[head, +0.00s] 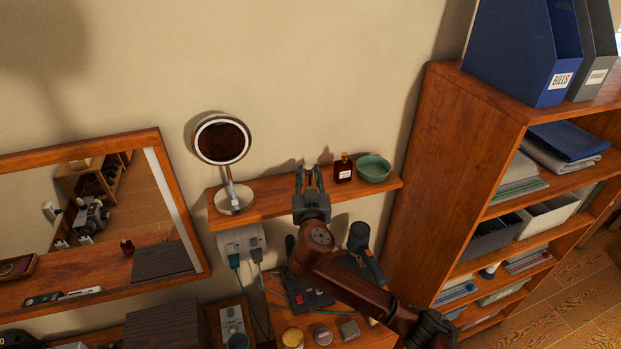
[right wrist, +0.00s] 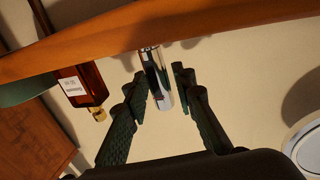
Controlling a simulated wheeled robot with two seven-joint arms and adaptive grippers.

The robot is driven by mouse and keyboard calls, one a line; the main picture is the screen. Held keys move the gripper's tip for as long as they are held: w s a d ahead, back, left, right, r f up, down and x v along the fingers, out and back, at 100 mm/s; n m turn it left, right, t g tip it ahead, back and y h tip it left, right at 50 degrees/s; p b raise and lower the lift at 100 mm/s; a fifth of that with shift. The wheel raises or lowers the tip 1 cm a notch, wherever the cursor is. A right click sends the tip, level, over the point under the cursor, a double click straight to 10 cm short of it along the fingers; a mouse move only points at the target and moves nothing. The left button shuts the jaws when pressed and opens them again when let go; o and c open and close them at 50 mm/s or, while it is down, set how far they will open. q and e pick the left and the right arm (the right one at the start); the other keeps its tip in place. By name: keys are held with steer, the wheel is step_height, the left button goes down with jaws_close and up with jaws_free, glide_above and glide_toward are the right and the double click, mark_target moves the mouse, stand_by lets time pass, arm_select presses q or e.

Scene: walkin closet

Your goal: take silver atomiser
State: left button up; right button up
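The silver atomiser (right wrist: 156,72) is a small shiny cylinder standing on the wall shelf (head: 270,204). In the right wrist view it appears upside down, between the two fingers of my right gripper (right wrist: 160,82). The fingers are apart, one on each side, with a narrow gap visible at least on the right side of the picture. In the head view my right gripper (head: 309,180) reaches to the shelf and hides most of the atomiser. My left gripper is not in view.
A dark red labelled bottle (head: 343,168) and a green bowl (head: 374,169) stand just right of the gripper. A round mirror (head: 222,140) on a stand is at the shelf's left end. A bookcase (head: 450,160) rises at right. Jars and devices crowd the surface below.

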jaws_close()
steer(key=shift+r, duration=0.1)
